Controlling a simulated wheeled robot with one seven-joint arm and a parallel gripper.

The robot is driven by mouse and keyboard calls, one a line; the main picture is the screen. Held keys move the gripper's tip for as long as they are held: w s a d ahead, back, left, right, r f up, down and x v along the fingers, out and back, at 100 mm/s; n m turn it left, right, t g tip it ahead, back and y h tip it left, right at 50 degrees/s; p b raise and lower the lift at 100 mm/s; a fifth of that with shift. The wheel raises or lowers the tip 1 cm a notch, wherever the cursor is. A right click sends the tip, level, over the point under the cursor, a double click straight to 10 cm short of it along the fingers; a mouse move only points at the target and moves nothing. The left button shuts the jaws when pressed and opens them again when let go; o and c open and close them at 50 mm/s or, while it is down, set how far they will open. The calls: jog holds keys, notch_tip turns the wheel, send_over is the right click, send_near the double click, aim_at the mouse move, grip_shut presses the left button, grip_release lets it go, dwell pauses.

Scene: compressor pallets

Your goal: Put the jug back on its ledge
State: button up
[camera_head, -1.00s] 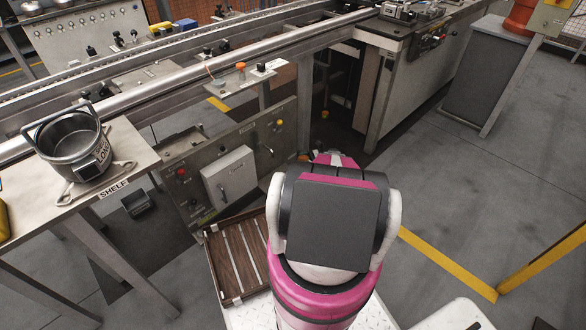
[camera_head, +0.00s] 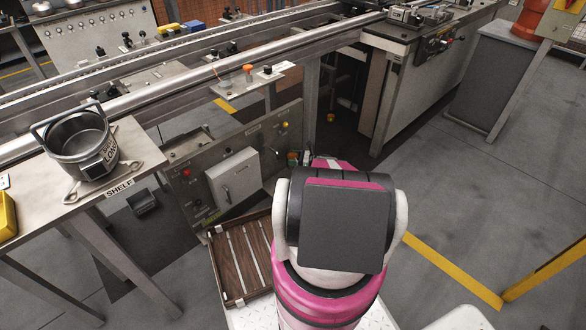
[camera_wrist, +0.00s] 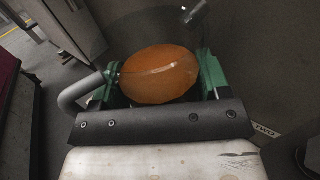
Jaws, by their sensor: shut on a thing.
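My gripper (camera_wrist: 161,82) has green fingers on either side of a smooth, rounded orange body with a curved grey handle at its left, which appears to be the jug (camera_wrist: 160,74). The fingers are shut on it. Its lower part is hidden by the gripper's dark bar. In the head view my arm hides nearly all of the gripper and jug. A bench (camera_head: 142,146) labelled SHELF stands at the left, with a metal pot (camera_head: 84,142) on it. I cannot tell which surface is the jug's ledge.
A slatted wooden tray (camera_head: 236,262) lies beside my arm. A control panel (camera_head: 237,175) and conveyor rail (camera_head: 190,86) stand ahead. A grey cabinet (camera_head: 490,95) is at the right. The floor (camera_head: 445,190) at right is clear. The wrist view shows part of a label (camera_wrist: 265,131).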

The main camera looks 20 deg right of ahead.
jog(key=shift+f, duration=2.95)
jog(key=shift+f, duration=0.1)
jog(key=o, duration=1)
jog(key=shift+s+d, duration=0.1)
jog(key=v, duration=1.1)
jog(key=shift+d, duration=0.35)
jog(key=shift+s, duration=0.2)
